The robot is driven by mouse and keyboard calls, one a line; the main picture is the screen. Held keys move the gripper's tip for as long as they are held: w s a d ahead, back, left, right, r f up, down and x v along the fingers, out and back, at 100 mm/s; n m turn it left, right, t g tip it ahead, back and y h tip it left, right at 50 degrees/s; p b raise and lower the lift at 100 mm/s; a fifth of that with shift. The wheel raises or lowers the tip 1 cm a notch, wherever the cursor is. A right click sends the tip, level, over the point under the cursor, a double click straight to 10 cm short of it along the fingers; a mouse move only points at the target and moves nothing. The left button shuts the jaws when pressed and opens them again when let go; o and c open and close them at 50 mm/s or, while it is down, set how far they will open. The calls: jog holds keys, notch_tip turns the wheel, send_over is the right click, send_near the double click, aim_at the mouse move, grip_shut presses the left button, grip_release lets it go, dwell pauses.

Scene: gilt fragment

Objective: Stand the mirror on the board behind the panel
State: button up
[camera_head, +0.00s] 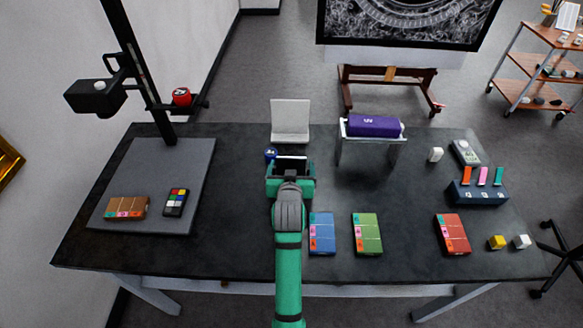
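A pale grey upright plate with a small foot (290,119), which looks like the mirror, stands at the far edge of the dark table. The grey board (160,215) lies at the left under a camera stand. A brown panel with coloured squares along its lower edge (127,208) lies flat on the board's near left. The board behind it is bare. My green gripper (291,160) is above the middle of the table, just on the near side of the plate. My own wrist hides its fingers, so I cannot tell whether it touches or holds anything.
A colour chart (175,202) lies right of the panel. The stand's column (145,70) rises at the board's far edge. A blue round item (270,154) sits beside my gripper. A purple UV lamp (374,126) rests on a frame. Blue (322,233), green (367,234) and red (452,234) panels lie right.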

jog(key=shift+f, duration=0.15)
jog(key=shift+f, duration=0.1)
jog(key=o, duration=1.3)
jog(key=shift+f, duration=0.1)
jog(key=shift+o, duration=0.2)
